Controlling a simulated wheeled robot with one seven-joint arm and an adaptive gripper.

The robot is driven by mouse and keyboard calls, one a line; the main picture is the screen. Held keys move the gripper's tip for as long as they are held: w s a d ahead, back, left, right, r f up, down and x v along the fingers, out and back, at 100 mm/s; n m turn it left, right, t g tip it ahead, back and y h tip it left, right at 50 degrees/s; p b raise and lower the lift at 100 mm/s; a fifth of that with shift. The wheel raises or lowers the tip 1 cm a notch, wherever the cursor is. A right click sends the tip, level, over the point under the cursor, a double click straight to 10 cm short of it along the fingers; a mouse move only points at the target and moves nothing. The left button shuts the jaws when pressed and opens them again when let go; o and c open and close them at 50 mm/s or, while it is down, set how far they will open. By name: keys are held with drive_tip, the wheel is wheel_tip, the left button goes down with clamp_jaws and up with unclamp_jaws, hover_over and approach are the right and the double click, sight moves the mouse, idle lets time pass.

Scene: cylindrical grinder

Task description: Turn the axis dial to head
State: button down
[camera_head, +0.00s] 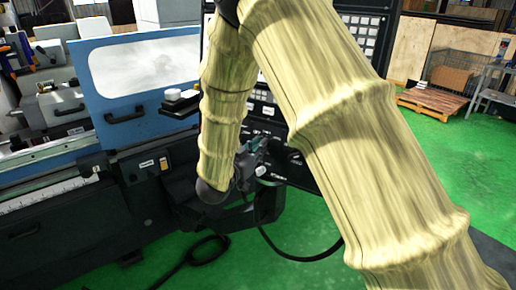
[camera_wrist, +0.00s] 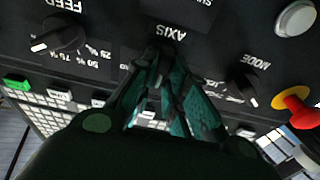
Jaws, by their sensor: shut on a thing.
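My gripper (camera_wrist: 158,62) reaches onto the dark control panel (camera_wrist: 110,15), with its dark green fingers closed together just below the AXIS label (camera_wrist: 168,33) in the wrist view. The axis dial is between the fingertips and almost wholly hidden by them, so its pointer and the head mark cannot be read. In the head view my gripper (camera_head: 252,158) is at the lower part of the panel (camera_head: 285,165), partly covered by my arm.
The wrist view is upside down. The FEED dial (camera_wrist: 58,36) is on the left, the MODE dial (camera_wrist: 243,90) on the right, with a red knob (camera_wrist: 297,108) and a white button (camera_wrist: 295,19) beyond. The grinder's blue door (camera_head: 140,80) stands left in the head view.

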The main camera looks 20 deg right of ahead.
drive_tip(key=shift+f, duration=0.15)
drive_tip(key=m+b, duration=0.4)
drive_tip(key=b, duration=0.1)
drive_tip(key=shift+f+g+h, duration=0.2)
drive_tip(key=shift+g+h, duration=0.1)
drive_tip(key=m+b, duration=0.2)
drive_tip(key=shift+s+d+g+b, duration=0.1)
drive_tip(key=shift+g+b, duration=0.2)
drive_tip(key=shift+r+m+b, duration=0.2)
drive_tip(key=shift+m+b, duration=0.9)
drive_tip(key=shift+m, duration=0.3)
drive_tip(key=shift+g, duration=0.4)
drive_tip(key=c, duration=1.4)
unclamp_jaws()
drive_tip(key=shift+r, duration=0.1)
drive_tip(key=shift+c, duration=0.2)
